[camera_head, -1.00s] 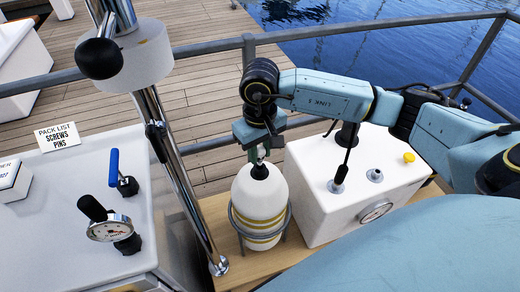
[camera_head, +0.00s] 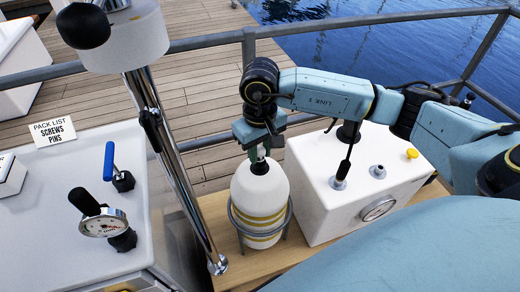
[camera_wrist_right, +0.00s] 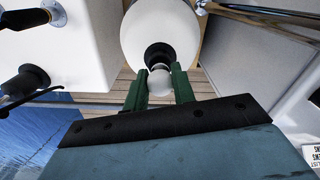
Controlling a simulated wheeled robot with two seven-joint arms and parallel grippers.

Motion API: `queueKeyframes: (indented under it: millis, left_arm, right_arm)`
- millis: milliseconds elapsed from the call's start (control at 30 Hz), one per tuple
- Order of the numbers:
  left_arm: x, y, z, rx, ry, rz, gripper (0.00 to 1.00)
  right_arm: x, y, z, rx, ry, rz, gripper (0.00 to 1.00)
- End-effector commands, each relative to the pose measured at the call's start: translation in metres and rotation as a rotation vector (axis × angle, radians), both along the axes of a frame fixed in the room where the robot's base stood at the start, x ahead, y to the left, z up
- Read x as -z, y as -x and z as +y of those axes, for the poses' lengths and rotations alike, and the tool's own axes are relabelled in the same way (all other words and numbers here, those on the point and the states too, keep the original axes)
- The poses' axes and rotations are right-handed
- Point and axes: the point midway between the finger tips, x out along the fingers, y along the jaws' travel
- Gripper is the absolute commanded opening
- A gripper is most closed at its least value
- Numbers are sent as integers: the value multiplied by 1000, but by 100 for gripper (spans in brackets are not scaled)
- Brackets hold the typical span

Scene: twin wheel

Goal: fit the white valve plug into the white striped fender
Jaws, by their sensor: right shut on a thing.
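The white fender (camera_head: 260,195) with yellow stripes stands upright in a grey wire holder, with a black collar (camera_head: 260,167) at its top. In the right wrist view the fender (camera_wrist_right: 160,22) and its dark collar lie just beyond my fingertips. My right gripper (camera_head: 259,157) points down directly over the collar. In the wrist view its green fingers (camera_wrist_right: 160,78) are shut on the small white valve plug (camera_wrist_right: 159,84). The plug overlaps the collar's edge there; I cannot tell whether it touches or sits inside. My left gripper is out of view.
A white box (camera_head: 335,205) with a gauge, levers and a yellow knob stands close right of the fender. A chrome pole (camera_head: 175,165) rises close on its left. A grey console (camera_head: 60,215) with levers is further left. A railing (camera_head: 212,143) runs behind.

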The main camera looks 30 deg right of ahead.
Motion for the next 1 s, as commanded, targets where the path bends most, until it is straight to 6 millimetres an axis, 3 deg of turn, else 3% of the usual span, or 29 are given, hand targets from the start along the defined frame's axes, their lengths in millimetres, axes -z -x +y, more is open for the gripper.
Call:
queueKeyframes:
  millis: [333, 367, 533, 1000]
  left_arm:
    - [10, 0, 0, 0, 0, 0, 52]
    - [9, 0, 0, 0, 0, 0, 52]
    - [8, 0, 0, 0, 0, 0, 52]
    - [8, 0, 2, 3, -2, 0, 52]
  right_arm:
    - [9, 0, 0, 0, 0, 0, 4]
    - [8, 0, 0, 0, 0, 0, 28]
    - [8, 0, 0, 0, 0, 0, 50]
    - [8, 0, 0, 0, 0, 0, 51]
